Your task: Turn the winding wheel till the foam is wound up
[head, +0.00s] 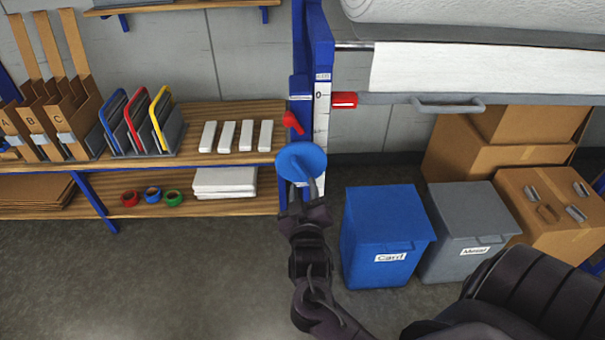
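The winding wheel is a blue disc (301,159) at the side of a blue upright. My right gripper (303,190) is at the wheel's lower edge, with its fingers pointing up at it. The wheel partly hides the fingertips, so I cannot tell whether they grip it. The white foam (460,68) hangs as a flat sheet below a large pale roll (470,10) at the top right. My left gripper is not in view.
A red lever (292,123) and a red block (344,100) sit near the upright. A grey handle bar (449,106) runs below the foam. Blue (385,225) and grey (462,215) bins stand right of my gripper. Shelves (240,207) fill the left; floor is clear below them.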

